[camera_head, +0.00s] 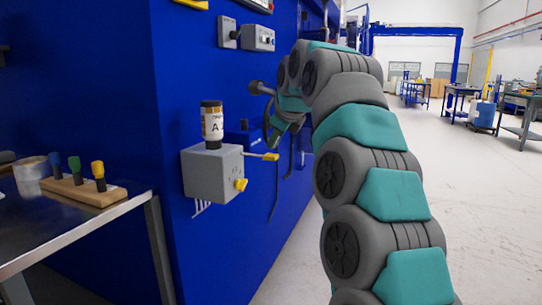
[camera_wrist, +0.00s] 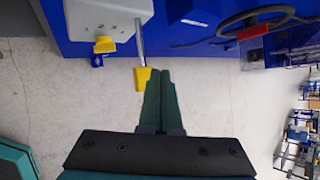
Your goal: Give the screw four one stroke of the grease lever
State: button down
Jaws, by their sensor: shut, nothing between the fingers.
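The grease unit is a grey box (camera_head: 205,176) on the blue cabinet side, with a labelled, dark-capped bottle (camera_head: 212,125) on top. Its grease lever (camera_head: 262,156) is a thin rod with a yellow end, sticking out to the right. In the wrist view the lever's yellow end (camera_wrist: 142,78) hangs just left of my fingertips. My gripper (camera_wrist: 160,72) is shut and empty, its green fingers side by side. In the head view my gripper (camera_head: 272,144) is just above the lever's end; I cannot tell whether they touch. A yellow knob (camera_head: 240,184) is on the box front; it also shows in the wrist view (camera_wrist: 105,45).
A metal table (camera_head: 75,223) at the left holds a wooden block (camera_head: 85,190) with blue, green and yellow-topped pieces. A grey switch box (camera_head: 260,38) is higher on the cabinet. A handwheel (camera_wrist: 255,18) shows in the wrist view. The floor at the right is open.

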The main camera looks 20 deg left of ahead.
aim_at(273, 155)
jog(key=shift+f, duration=0.1)
jog(key=shift+f+b, duration=0.3)
jog(key=shift+b, duration=0.1)
jog(key=shift+f+b, duration=1.2)
jog(key=shift+f, duration=0.15)
dwell(1.4)
jog(key=shift+r, duration=0.15)
dwell(0.4)
jog(key=shift+r+p, duration=1.6)
jog(key=shift+r, duration=0.1)
